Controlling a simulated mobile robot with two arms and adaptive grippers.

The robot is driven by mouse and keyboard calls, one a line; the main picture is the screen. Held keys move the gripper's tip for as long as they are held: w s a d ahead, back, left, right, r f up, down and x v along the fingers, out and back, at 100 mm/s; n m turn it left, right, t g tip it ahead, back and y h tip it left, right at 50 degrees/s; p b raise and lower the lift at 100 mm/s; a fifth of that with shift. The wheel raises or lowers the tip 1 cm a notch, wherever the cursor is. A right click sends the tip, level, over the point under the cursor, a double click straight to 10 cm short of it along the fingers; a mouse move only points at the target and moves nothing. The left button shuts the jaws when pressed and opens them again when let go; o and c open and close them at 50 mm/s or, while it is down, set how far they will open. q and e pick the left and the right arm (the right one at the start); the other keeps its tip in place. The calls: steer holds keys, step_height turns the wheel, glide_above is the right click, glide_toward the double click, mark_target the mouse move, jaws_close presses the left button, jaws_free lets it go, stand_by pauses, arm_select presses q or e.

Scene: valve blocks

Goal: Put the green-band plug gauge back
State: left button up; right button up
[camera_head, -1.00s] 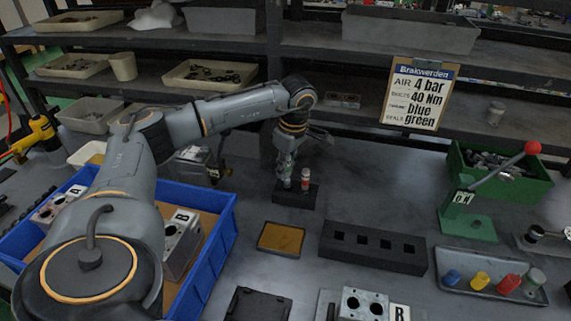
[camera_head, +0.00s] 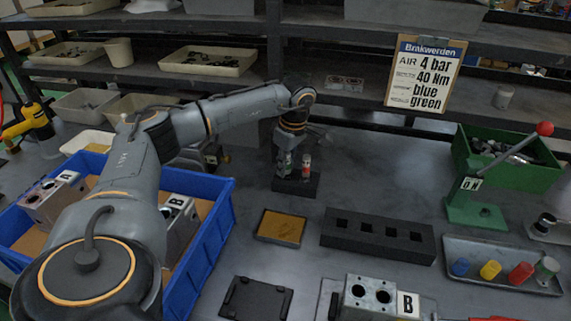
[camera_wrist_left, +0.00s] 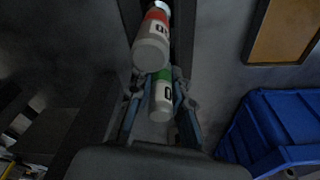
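The green-band plug gauge (camera_wrist_left: 162,96) is a white cylinder with a green band. It stands upright at a small black stand (camera_head: 296,187), beside the red-band gauge (camera_head: 306,166). My left gripper (camera_head: 284,162) points down at the stand, with its fingers close around the green-band gauge; they look shut on it. In the left wrist view the red-band gauge (camera_wrist_left: 151,52) is just beyond the fingers. The gauge's lower end and its seat in the stand are hidden. My right gripper is not in view.
An orange-topped tray (camera_head: 281,226) and a black block with square holes (camera_head: 377,253) lie nearby. A blue crate (camera_head: 214,235) is at the left. A green press (camera_head: 475,212) and a tray of coloured plugs (camera_head: 500,249) are at the right. A shelf edge runs behind the stand.

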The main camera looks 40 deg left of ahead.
arm_select(q)
steer(key=shift+o, duration=1.4)
step_height(320, 180, up, 12)
steer(key=d+p, duration=0.1)
steer(key=p, duration=0.9)
steer(key=shift+d, duration=0.4)
steer(key=shift+w+r, duration=0.1)
